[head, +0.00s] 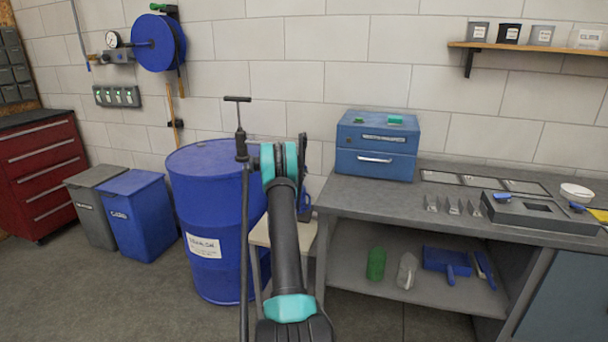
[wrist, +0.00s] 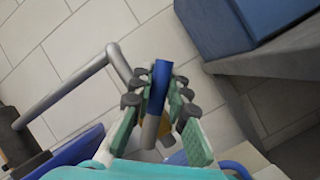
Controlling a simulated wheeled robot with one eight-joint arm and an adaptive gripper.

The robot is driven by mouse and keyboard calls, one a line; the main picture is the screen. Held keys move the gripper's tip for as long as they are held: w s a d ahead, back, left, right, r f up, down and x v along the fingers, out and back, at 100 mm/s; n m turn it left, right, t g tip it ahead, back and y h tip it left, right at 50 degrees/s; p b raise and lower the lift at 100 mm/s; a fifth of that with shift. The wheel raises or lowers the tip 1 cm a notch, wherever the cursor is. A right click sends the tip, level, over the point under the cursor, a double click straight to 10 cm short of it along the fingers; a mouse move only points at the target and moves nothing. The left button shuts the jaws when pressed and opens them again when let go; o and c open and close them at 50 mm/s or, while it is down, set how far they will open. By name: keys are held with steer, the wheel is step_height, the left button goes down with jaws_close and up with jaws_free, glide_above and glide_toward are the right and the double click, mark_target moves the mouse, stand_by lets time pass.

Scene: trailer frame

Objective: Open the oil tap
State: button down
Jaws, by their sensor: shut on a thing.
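In the wrist view, my gripper (wrist: 157,88) has its two teal fingers with dark pads closed around a lever with a blue sleeve (wrist: 160,78) and a grey lower part. I take this lever for the handle of the oil tap. A small yellowish part shows behind it, mostly hidden by the fingers. In the head view, my own arm covers the gripper and most of the tap. The blue oil drum (head: 205,200) stands left of my arm, with a white label on its side.
A dark pump with a T-handle (head: 238,120) rises by the drum. A bent grey pipe (wrist: 72,85) passes left of my fingers. The grey workbench (head: 400,203) with a blue toolbox (head: 375,146) stands close on the right. Bins (head: 135,215) stand left; the front floor is clear.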

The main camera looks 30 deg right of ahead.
steer(key=shift+w+a+r+n+t+y, duration=0.1)
steer(key=shift+w+a+n+t+y, duration=0.2)
steer(key=shift+n, duration=0.35)
steer(key=shift+s+r+n+t+y, duration=0.15)
steer(key=shift+n+t, duration=0.3)
steer(key=shift+n, duration=0.25)
steer(key=shift+w+a+r+n+t+y, duration=0.15)
steer(key=shift+w+n+t, duration=0.15)
steer(key=shift+n, duration=0.35)
steer(key=c, duration=1.5)
jaws_free()
steer(key=shift+o, duration=0.2)
steer(key=shift+f, duration=0.1)
steer(key=v, duration=1.2)
